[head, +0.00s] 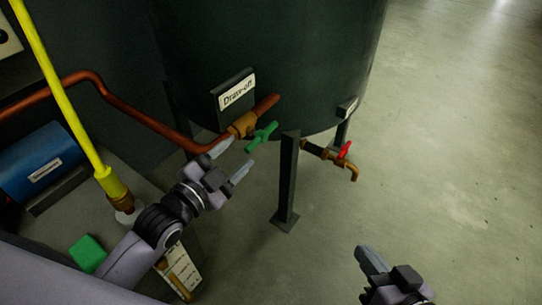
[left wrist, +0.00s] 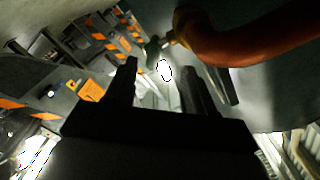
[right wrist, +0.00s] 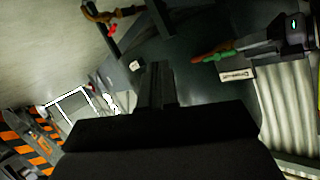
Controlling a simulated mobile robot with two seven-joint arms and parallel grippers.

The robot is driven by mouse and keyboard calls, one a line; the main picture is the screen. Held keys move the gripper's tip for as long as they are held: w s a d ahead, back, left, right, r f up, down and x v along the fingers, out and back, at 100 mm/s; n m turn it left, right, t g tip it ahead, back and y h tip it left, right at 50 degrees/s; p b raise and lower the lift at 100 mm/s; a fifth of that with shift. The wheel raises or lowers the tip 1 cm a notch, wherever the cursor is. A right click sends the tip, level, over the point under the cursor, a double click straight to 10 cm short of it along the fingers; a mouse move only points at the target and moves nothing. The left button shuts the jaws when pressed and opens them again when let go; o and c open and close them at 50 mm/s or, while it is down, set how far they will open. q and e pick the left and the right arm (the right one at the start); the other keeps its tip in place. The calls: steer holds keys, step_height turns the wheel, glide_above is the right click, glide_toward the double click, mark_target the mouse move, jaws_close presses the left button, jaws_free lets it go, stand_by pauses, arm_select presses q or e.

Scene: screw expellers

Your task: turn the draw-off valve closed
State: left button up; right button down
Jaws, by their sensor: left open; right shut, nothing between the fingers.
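The draw-off valve has a brass body (head: 243,125) on a copper pipe, under a "Draw-off" label (head: 236,92) on the dark tank. Its green lever handle (head: 261,137) sits beside the pipe and looks roughly in line with it. My left gripper (head: 232,158) is open, just below and left of the handle, with nothing between its fingers. In the left wrist view the handle (left wrist: 153,47) shows beyond the fingertips, apart from them. My right gripper (head: 371,260) is shut and empty, low and right of the tank. The handle also shows in the right wrist view (right wrist: 217,57).
A second tap with a red handle (head: 345,149) sits to the right, past a tank leg (head: 287,180). A yellow pipe (head: 68,100), a blue cylinder (head: 40,160) and a green block (head: 87,253) are at the left. The floor (head: 450,150) at right is clear.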

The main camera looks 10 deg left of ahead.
mark_target(259, 136)
arm_select(q)
steer(key=shift+w+d+f+m+b, duration=0.15)
steer(key=shift+w+d+m+b, duration=0.15)
steer(key=shift+w+d+b, duration=0.1)
steer(key=shift+b+x, duration=1.1)
steer(key=shift+x, duration=2.3)
steer(key=c, duration=1)
